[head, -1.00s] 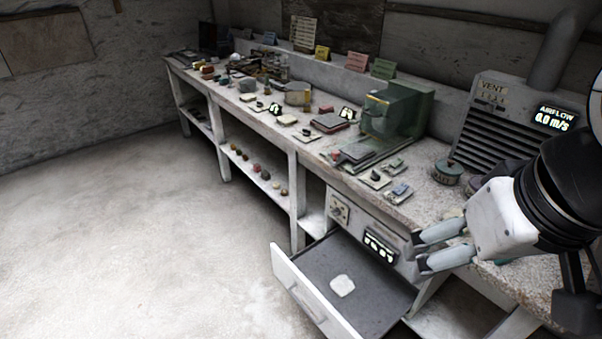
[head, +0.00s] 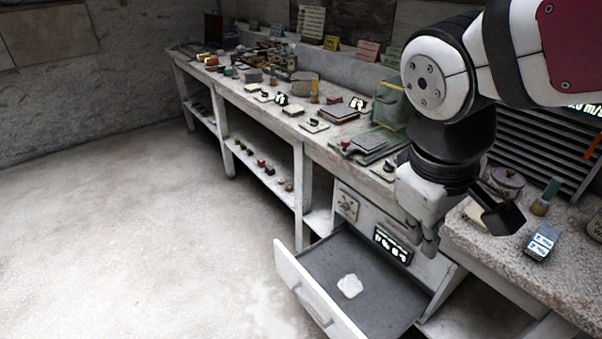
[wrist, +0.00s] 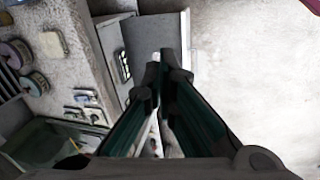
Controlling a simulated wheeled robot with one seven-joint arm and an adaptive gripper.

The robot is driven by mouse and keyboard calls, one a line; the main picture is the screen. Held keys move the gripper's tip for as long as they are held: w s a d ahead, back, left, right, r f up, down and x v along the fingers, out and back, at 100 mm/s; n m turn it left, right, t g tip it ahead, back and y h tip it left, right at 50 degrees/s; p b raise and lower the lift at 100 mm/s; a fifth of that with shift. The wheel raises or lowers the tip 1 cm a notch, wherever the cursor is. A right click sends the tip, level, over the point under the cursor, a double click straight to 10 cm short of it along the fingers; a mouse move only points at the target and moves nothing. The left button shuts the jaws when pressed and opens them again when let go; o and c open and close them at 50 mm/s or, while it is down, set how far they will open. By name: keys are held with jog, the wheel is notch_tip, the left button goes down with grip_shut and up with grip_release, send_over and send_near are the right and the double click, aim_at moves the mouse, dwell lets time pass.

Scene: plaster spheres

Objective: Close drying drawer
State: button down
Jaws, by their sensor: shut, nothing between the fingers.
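The drying drawer (head: 388,300) is pulled out from under the bench, with its pale front (head: 305,290) and handle (head: 318,309) facing the floor area. A small white piece (head: 349,286) lies on its grey bottom. My gripper (head: 429,245) points down near the bench's front edge, at the drawer's inner right end. Its fingers are shut and empty. In the wrist view the fingertips (wrist: 165,62) overlap the drawer (wrist: 150,38), and the drawer's pale front edge (wrist: 186,42) runs just right of them. I cannot tell the gap between fingertips and drawer.
A lit display (head: 393,245) and a dial panel (head: 347,204) sit on the cabinet face above the drawer. The bench top (head: 470,235) carries a green machine (head: 392,103), a round tin (head: 505,180) and small items. The floor (head: 130,230) at left is clear.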

jog(key=w+a+f+n+h+b, duration=0.2)
jog(key=w+a+f+n+b, duration=0.35)
jog(key=f, duration=0.45)
jog(key=w+a+f+n+h+b, duration=0.2)
jog(key=w+a+f+n+b, duration=0.4)
jog(key=f, duration=0.5)
jog(key=w+a+f+n+t+b, duration=0.1)
jog(key=a+f+n+b, duration=0.2)
jog(key=f, duration=0.4)
jog(key=a+f+n+t+h+b, duration=0.1)
jog(key=a+f+n+t, duration=0.1)
jog(key=a+f, duration=0.5)
jog(key=w+a+f+n+t+b, duration=0.1)
jog(key=a+f+n+b, duration=0.2)
jog(key=f, duration=0.5)
jog(key=b, duration=0.4)
send_near(314, 292)
jog(key=shift+x, duration=2.55)
jog(key=w+d+b, duration=0.1)
jog(key=w+d, duration=0.7)
jog(key=d, duration=0.3)
jog(key=w+d+b, duration=0.1)
jog(key=w+d, duration=0.7)
jog(key=d, duration=0.3)
jog(key=shift+f, duration=0.1)
